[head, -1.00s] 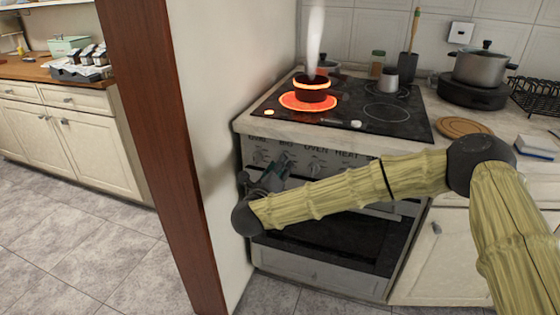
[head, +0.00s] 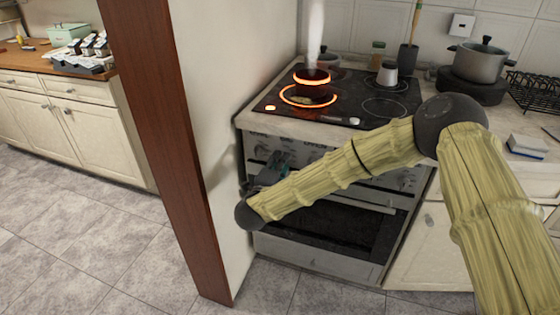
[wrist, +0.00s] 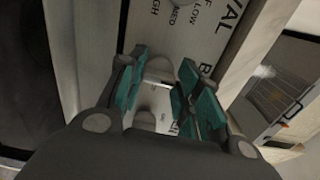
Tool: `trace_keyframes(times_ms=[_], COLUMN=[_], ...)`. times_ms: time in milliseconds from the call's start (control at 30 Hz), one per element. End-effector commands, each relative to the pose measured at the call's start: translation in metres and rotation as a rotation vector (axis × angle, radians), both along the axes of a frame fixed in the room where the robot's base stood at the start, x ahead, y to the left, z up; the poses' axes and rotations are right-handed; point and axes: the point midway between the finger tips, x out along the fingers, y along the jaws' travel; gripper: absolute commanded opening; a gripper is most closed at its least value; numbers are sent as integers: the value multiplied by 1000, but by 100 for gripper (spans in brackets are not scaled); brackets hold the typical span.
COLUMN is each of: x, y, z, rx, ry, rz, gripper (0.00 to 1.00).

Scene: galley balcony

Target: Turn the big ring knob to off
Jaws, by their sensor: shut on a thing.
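The stove's front control panel (head: 330,163) has a row of knobs under printed labels. My gripper (head: 273,170) is at the left end of this panel, beside the wall. In the wrist view my gripper's teal fingers (wrist: 162,92) are closed on a pale knob (wrist: 150,100), one finger on each side. The fingers partly hide the knob and its label, which starts with B. The exact pointer setting is hard to read. The big burner ring (head: 308,97) shows an orange outline with a dark middle.
A neighbouring knob (wrist: 184,12) has LOW, MED and HIGH marks. A wooden-edged wall (head: 165,150) stands close on the left of my gripper. The oven door (head: 330,230) is below. A grey pot (head: 480,62) stands on the right counter.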

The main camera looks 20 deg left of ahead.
Motion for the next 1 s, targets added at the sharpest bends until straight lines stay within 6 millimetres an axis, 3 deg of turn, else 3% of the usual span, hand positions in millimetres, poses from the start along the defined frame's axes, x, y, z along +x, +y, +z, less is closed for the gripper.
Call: trace_keyframes(times_ms=[600, 633, 733, 1000], x=[-1, -1, -1, 0], y=[1, 1, 1, 0], z=[-1, -1, -1, -1], rx=[-43, -43, -43, -42], ry=[3, 3, 3, 2], rz=[1, 1, 1, 0], gripper=[10, 36, 54, 55])
